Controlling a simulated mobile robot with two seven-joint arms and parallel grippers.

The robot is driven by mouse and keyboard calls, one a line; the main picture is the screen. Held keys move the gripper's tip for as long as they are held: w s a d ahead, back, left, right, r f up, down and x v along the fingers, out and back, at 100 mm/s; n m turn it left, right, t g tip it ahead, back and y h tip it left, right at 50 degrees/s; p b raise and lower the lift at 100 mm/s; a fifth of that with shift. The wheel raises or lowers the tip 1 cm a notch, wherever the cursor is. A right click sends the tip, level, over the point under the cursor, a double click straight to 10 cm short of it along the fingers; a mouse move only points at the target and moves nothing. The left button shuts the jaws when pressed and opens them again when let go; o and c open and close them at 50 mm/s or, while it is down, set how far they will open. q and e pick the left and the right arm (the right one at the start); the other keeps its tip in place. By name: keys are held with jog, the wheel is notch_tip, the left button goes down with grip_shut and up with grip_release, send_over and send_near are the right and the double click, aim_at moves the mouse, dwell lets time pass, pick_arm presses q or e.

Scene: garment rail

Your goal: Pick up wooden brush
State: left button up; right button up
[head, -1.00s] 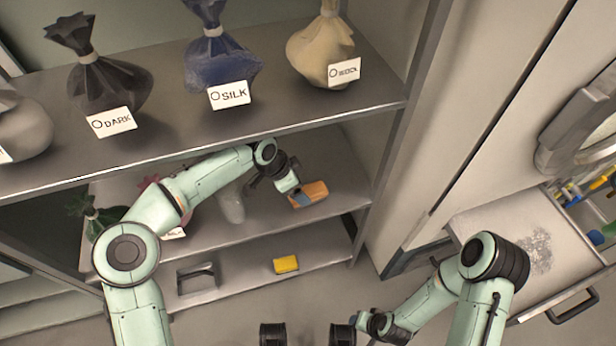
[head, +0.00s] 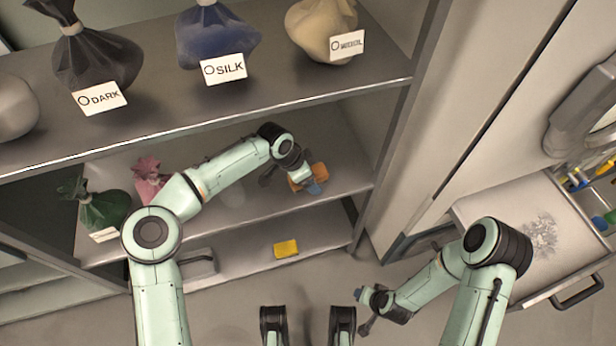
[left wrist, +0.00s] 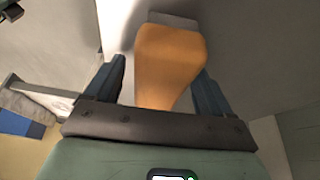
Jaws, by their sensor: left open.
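The wooden brush (head: 320,171) lies on the middle shelf near its right end, partly hidden by my left gripper (head: 311,185). In the left wrist view its orange-brown wooden body (left wrist: 170,62) lies between the two dark fingers of my left gripper (left wrist: 160,75), with a grey strip at its far end. The fingers are open, one on each side of the wood, with a gap visible on the left; contact on the right cannot be told. My right gripper (head: 368,308) is low in front of the shelves, away from the brush; its jaws are too small to read.
The upper shelf (head: 250,118) overhangs the brush and holds labelled bags, among them DARK (head: 90,60) and SILK (head: 215,38). A green bag (head: 103,210) and a pink bag (head: 150,178) stand on the middle shelf. A yellow block (head: 285,249) lies below.

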pick_arm(q)
jog(key=shift+f, duration=0.15)
jog(key=shift+c, duration=0.3)
pick_arm(e)
jog(key=shift+f, duration=0.1)
pick_arm(q)
jog(key=c, duration=1)
